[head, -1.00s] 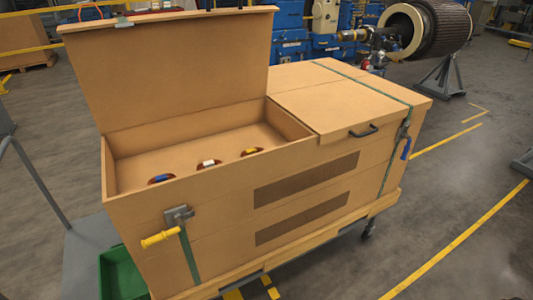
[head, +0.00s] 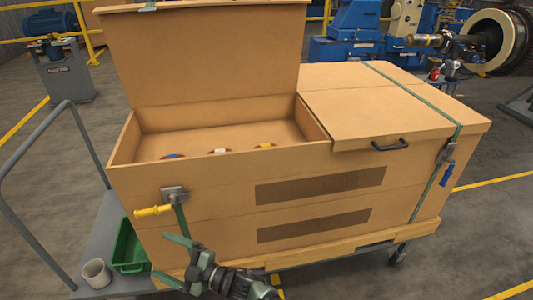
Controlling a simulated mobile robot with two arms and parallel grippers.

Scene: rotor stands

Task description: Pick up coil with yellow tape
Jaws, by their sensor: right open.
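The coil with yellow tape (head: 266,146) lies in the open compartment of the large wooden crate (head: 215,205), at the right of a row of coils. Only its upper part shows above the crate's front wall. A white-taped coil (head: 218,151) is in the middle and a blue-taped coil (head: 172,156) is at the left. My right gripper (head: 160,256) is open and empty. It appears low in the picture, in front of the crate's lower left side and apart from the coils. My left gripper is out of view.
The crate's left lid (head: 205,60) stands open behind the coils; its right lid (head: 395,110) is shut. A yellow-handled latch (head: 153,211) sticks out at the front left.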

